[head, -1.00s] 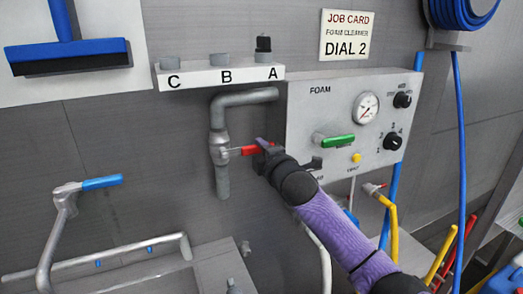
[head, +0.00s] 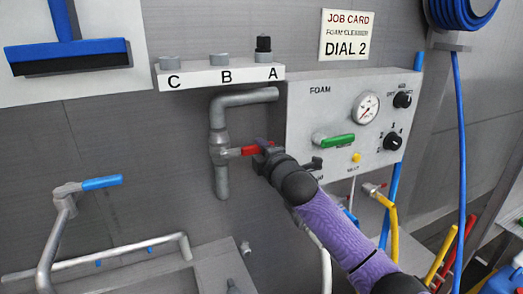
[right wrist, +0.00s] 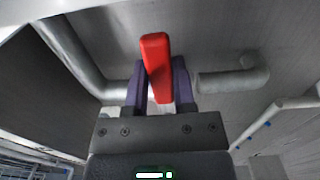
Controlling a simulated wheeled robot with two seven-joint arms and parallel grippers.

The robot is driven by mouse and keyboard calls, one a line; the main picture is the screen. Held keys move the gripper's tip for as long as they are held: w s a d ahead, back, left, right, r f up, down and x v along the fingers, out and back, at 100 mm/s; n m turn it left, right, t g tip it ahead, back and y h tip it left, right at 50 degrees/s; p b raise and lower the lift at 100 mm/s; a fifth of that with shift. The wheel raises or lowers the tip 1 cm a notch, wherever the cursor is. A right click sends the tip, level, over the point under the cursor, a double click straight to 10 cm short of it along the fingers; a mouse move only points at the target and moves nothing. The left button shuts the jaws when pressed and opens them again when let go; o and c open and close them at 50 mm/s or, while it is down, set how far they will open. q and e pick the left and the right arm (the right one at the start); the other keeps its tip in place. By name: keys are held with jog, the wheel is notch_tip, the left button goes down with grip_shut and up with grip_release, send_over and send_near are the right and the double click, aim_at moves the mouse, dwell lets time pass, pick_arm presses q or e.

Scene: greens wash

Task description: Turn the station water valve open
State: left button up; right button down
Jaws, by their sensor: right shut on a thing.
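The station water valve is a grey pipe valve (head: 219,152) on the wall, with a red lever handle (head: 249,151) that points right, about level. My right gripper (head: 266,150) is at the outer end of the lever. In the right wrist view the red handle (right wrist: 157,68) lies between the two purple fingers of my right gripper (right wrist: 160,90), and the gripper is shut on it. The gripper hides part of the handle's outer end in the head view. My left gripper is not in view.
A foam panel (head: 304,120) with a green lever (head: 333,141), gauge and knobs is just right of my right gripper. A shelf marked C, B, A (head: 200,77) is above the valve. A blue-handled tap (head: 101,182) stands at lower left. A yellow hose hangs at right.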

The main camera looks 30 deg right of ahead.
dwell(0.4)
jog(key=shift+w+a+r+n+p, duration=0.1)
jog(key=shift+a+r+n+p, duration=1.3)
jog(key=shift+n+p, duration=1.65)
jog(key=shift+w+a+r+n+p, duration=0.1)
jog(key=shift+a+r+n+p, duration=1.25)
jog(key=shift+n+p, duration=1.65)
jog(key=shift+w+a+r+n+p, duration=0.1)
jog(key=shift+a+r+n+p, duration=1.25)
jog(key=shift+n+p, duration=1.65)
jog(key=shift+s+f, duration=0.1)
jog(key=shift+c, duration=2.2)
grip_release()
jog(key=shift+a, duration=0.1)
